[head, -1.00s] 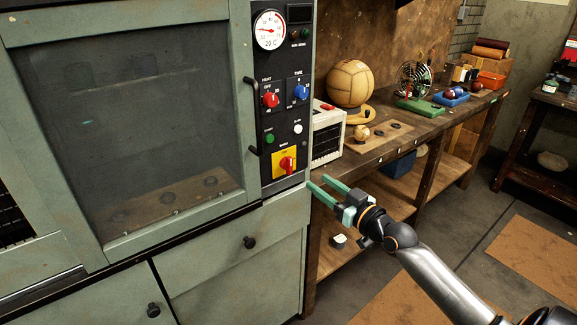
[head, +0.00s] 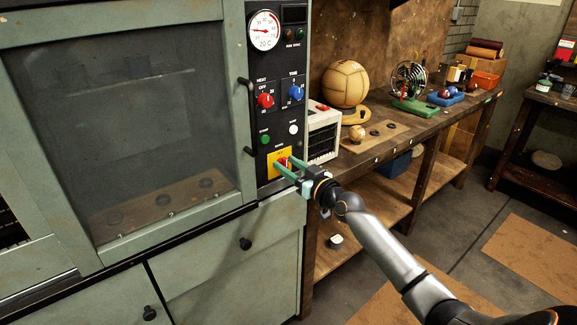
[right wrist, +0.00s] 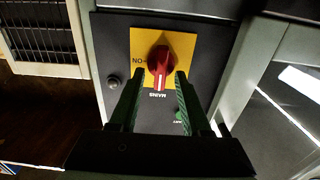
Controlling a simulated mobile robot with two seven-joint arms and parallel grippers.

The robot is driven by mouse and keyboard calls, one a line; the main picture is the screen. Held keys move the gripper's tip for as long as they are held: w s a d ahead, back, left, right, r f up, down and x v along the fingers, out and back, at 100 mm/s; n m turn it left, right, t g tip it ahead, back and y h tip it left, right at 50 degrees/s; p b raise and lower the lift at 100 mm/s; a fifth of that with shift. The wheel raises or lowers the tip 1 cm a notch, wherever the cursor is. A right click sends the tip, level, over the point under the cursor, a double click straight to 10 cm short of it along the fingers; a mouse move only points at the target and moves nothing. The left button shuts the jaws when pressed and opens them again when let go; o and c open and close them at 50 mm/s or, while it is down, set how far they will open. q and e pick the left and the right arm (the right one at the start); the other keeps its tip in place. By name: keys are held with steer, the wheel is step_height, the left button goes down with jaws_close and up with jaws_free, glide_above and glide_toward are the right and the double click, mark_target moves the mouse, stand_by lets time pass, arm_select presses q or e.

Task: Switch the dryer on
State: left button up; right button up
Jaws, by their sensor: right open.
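The dryer (head: 215,225) is a grey-green cabinet with a glass door on the left and a black control panel on its right side. The red mains knob (right wrist: 161,62) sits on a yellow plate (right wrist: 187,47) low on that panel; in the head view my fingers partly cover it. My right gripper (head: 283,168) is open at the knob. In the right wrist view its two green fingers (right wrist: 153,85) point at the knob, one on each side of its lower end; I cannot tell whether they touch it. My left gripper is not in view.
Above the mains knob are a red heat knob (head: 265,101), a blue time knob (head: 295,92), a green button (head: 265,139) and a white button (head: 293,129). A door handle (head: 249,115) stands out left of the panel. A workbench (head: 385,150) with balls adjoins on the right.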

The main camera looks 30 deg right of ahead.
jaws_close()
stand_by(0.4)
steer(key=shift+m, duration=0.3)
steer(key=m, duration=0.4)
steer(key=shift+d+m, duration=0.25)
steer(key=shift+m, duration=0.05)
steer(key=m, duration=0.3)
steer(key=shift+d+f+m+b, duration=0.2)
steer(key=shift+m+b, duration=0.1)
steer(key=shift+m, duration=0.1)
steer(key=shift+w+d+f+m+p, duration=0.1)
steer(key=shift+f+m+p, duration=0.1)
steer(key=shift+m, duration=1.25)
steer(key=shift+s+f+m+p, duration=0.1)
steer(key=shift+m+p, duration=0.05)
steer(key=shift+m, duration=1.35)
steer(key=shift+w+d+f+m+p, duration=0.1)
steer(key=shift+m+p, duration=0.1)
steer(key=shift+m, duration=1.25)
